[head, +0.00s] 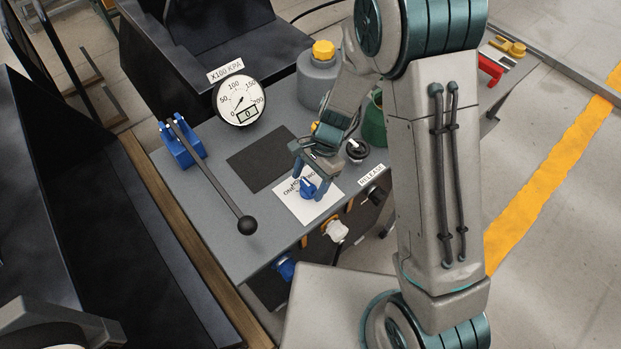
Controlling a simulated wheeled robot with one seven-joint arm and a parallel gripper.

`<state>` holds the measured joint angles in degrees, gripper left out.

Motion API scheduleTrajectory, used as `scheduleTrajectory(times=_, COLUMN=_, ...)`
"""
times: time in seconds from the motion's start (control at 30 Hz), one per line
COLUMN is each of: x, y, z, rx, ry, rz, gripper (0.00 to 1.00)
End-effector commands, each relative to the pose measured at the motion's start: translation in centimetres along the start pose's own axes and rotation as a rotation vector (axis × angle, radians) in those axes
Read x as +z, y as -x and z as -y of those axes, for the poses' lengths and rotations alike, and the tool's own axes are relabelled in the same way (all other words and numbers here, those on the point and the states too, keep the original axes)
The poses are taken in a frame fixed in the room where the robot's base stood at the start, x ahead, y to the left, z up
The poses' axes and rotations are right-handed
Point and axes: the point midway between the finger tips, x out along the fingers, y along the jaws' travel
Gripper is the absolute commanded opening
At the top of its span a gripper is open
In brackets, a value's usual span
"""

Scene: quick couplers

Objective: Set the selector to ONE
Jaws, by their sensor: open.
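The selector is a small blue knob (308,189) on a white label plate (325,206) on the bench's grey top. The plate bears printed words; "ONE" shows to the left of the knob and another word is partly hidden by my gripper. A pale mark on the knob points toward the upper left, but its exact setting cannot be told. My gripper (309,185) is open above the knob, with its fingers on either side of it. Whether the fingers touch the knob cannot be told.
A black-balled lever (247,224) with a blue base (181,145) stands left. A gauge (239,100) reading near zero is behind. A black knob (357,151) and a RELEASE label (371,174) lie right. White (336,231) and blue (285,266) couplers are on the front.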

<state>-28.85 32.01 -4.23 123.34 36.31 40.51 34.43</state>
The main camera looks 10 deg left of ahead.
Motion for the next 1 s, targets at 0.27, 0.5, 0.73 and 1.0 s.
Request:
scheduleTrajectory(times=0.27, x=0.01, y=0.04, z=0.01, rx=0.000, ry=0.001, rz=0.000, gripper=0.26)
scheduleTrajectory(times=0.5, x=-0.09, y=0.08, z=-0.07, rx=0.003, ry=0.007, rz=-0.001, gripper=0.23)
scheduleTrajectory(times=0.73, x=-0.06, y=0.07, z=0.04, rx=0.032, ry=0.076, rz=0.000, gripper=0.23)
scheduleTrajectory(times=1.0, x=0.01, y=0.03, z=0.19, rx=0.109, ry=0.264, rz=-0.001, gripper=0.23)
